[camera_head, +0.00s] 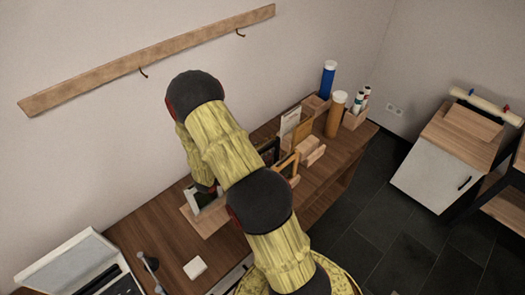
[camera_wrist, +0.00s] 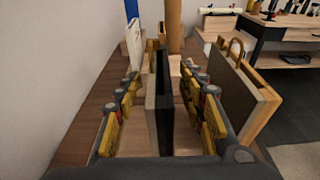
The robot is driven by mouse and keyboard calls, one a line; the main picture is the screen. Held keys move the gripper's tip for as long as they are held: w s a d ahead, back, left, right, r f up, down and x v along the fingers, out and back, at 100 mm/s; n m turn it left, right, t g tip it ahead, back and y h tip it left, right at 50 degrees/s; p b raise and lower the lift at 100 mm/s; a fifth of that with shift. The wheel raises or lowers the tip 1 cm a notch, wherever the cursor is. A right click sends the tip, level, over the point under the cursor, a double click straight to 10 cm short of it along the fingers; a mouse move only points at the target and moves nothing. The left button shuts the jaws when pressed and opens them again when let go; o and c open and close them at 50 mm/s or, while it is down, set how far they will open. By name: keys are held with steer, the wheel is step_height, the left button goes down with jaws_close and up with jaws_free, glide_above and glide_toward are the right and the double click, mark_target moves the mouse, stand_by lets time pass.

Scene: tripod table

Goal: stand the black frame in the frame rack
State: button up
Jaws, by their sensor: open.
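In the wrist view my gripper (camera_wrist: 160,82) is open, with one finger on each side of the black frame (camera_wrist: 166,98). The frame stands upright and is seen nearly edge-on, with a grey-beige face or panel along its left. I cannot tell whether either finger touches it. Light wooden parts, seemingly of a rack (camera_wrist: 188,134), show low beside it. In the head view my arm hides the gripper. A light wooden base (camera_head: 208,220) shows there below a dark-edged, pale panel, partly covered. I cannot tell for sure which wooden holder is the frame rack.
A wood-edged panel (camera_wrist: 246,98) stands close right of my fingers. Farther along the table (camera_head: 165,245) are wooden holders, an amber tube (camera_head: 335,115) and a blue tube (camera_head: 327,80). A white block (camera_head: 195,267) lies in front. The wall runs along the left.

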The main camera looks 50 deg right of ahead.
step_height(320, 180, up, 10)
stand_by(0.7)
steer(key=shift+r, duration=0.1)
stand_by(0.5)
step_height(320, 180, up, 9)
steer(key=p, duration=0.6)
steer(key=shift+p, duration=0.4)
stand_by(0.5)
